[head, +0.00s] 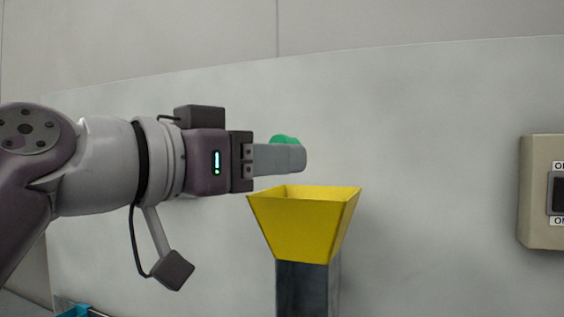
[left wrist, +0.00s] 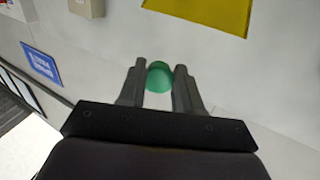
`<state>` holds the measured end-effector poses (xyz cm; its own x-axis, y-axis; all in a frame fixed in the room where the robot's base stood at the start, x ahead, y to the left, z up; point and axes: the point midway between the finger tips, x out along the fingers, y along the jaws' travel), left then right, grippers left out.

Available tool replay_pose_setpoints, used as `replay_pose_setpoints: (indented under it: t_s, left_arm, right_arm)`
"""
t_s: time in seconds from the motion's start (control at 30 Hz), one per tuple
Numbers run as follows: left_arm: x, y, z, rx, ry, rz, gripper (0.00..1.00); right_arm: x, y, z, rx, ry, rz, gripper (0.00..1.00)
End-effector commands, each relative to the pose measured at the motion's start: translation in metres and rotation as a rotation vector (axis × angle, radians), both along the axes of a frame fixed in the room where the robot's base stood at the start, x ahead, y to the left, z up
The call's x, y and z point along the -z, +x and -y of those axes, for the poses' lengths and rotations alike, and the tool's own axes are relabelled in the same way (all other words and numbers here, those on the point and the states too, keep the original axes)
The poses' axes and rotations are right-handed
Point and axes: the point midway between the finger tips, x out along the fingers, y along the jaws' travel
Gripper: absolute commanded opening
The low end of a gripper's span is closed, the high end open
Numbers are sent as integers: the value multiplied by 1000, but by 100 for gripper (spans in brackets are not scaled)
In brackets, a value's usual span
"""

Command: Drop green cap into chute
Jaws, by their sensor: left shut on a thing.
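The green cap (head: 284,140) shows just above the fingers of my left gripper (head: 292,158) in the head view. In the left wrist view the cap (left wrist: 159,76) sits between the two fingertips of the left gripper (left wrist: 160,80), which is shut on it. The yellow chute (head: 305,225) is a funnel with an open top, standing on a dark post. The left gripper's fingertips are above the chute's rim, over its opening or close to it; I cannot tell the exact depth. The chute (left wrist: 205,12) also shows in part at the top of the left wrist view. My right gripper is not in view.
A beige switch box (head: 541,190) is on the wall at the far right. A pale wall panel (head: 430,120) stands behind the chute. A blue object (head: 75,311) shows at the lower left edge. A blue sign (left wrist: 41,63) shows in the left wrist view.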

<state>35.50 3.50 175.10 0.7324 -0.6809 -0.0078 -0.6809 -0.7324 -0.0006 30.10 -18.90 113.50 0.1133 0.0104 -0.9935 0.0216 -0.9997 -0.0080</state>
Motion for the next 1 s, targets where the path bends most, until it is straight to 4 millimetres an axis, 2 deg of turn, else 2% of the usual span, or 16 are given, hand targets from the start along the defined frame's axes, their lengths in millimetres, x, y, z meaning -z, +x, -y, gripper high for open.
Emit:
replay_pose_setpoints:
  t_s: [0.03,0.1,0.3,0.5,0.7,0.97,1.0]
  left_arm:
    - [6,8,4,4,0,-1,6]
    - [0,22,8,4,-2,-3,6]
    - [5,60,20,2,-1,-4,6]
    - [10,90,30,1,-1,-2,6]
    - [13,103,34,1,-1,1,6]
    - [14,104,34,0,-1,1,6]
    - [14,104,34,0,-1,1,44]
  right_arm:
    - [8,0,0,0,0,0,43]
    - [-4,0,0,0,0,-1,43]
    - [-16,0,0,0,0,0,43]
    - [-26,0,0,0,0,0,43]
    - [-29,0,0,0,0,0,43]
    - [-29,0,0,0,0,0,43]
    - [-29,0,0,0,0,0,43]
